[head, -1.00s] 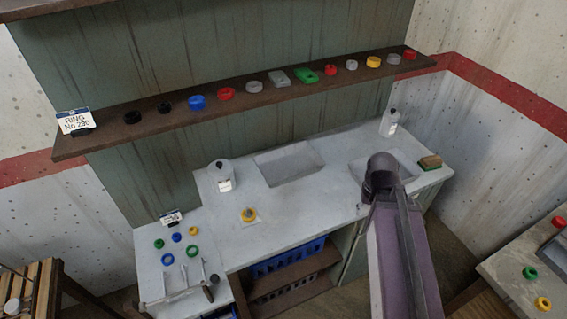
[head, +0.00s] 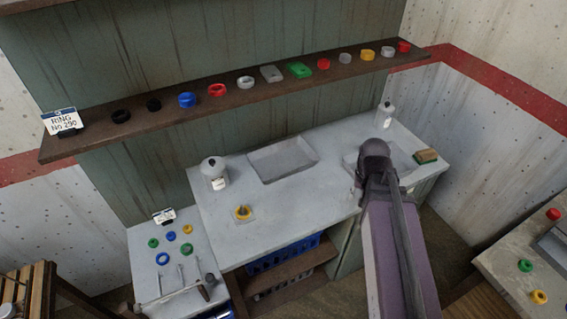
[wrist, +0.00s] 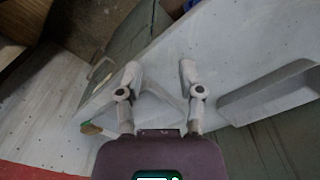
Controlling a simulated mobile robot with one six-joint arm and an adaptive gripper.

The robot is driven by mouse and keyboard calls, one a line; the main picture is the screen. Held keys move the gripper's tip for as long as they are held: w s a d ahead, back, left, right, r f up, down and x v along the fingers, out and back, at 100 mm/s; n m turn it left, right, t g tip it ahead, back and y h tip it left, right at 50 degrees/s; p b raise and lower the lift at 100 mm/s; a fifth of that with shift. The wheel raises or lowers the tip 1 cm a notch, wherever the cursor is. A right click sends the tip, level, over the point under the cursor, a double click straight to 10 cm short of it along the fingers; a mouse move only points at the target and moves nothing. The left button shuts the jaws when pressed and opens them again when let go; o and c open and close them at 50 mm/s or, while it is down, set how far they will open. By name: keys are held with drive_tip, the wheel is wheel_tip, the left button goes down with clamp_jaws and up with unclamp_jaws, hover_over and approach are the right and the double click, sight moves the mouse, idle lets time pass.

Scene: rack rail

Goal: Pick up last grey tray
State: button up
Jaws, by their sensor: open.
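Two grey, shallow, rectangular trays or basins are on the pale counter (head: 300,185). The left grey tray (head: 283,158) is fully visible and looks empty. The right grey tray (head: 352,160) is partly hidden by my arm's end. In the wrist view my gripper (wrist: 159,72) is open with nothing between its fingers. It is above the right grey tray (wrist: 158,92), whose walls show between and beyond the fingers. The other grey tray (wrist: 270,92) is to the right there. In the head view the fingertips are hidden behind my wrist. I cannot tell my height above the tray.
A green-and-tan block (head: 426,156) and a white bottle (head: 384,116) stand close to my gripper. A brown shelf (head: 225,103) with several rings runs above the counter.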

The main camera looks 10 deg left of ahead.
drive_tip(key=w+a+m+t, duration=0.1)
drive_tip(key=w+a+m, duration=0.4)
drive_tip(key=w+a, duration=0.65)
drive_tip(key=m, duration=0.4)
hover_over(293, 171)
drive_tip(key=s, duration=0.1)
drive_tip(key=shift+s+f+t+b, duration=0.25)
drive_tip(key=shift+t+b, duration=0.1)
drive_tip(key=shift+t, duration=0.05)
drive_tip(key=shift+f, duration=0.1)
drive_tip(key=f+b, duration=0.2)
drive_tip(key=b, duration=0.1)
drive_tip(key=w+f+b, duration=0.1)
drive_tip(key=f+b, duration=0.1)
drive_tip(key=f, duration=0.1)
drive_tip(key=f+b, duration=0.3)
drive_tip(key=shift+w+f+b, duration=0.15)
drive_tip(key=shift+w+b, duration=0.1)
drive_tip(key=shift+b, duration=0.05)
drive_tip(key=shift+w+f+b, duration=0.15)
drive_tip(key=shift+f+b, duration=1.15)
drive_tip(key=shift+w+f+b, duration=0.15)
drive_tip(key=shift+f+b, duration=1.1)
drive_tip(key=shift+f, duration=0.05)
drive_tip(key=shift+c, duration=0.2)
clamp_jaws()
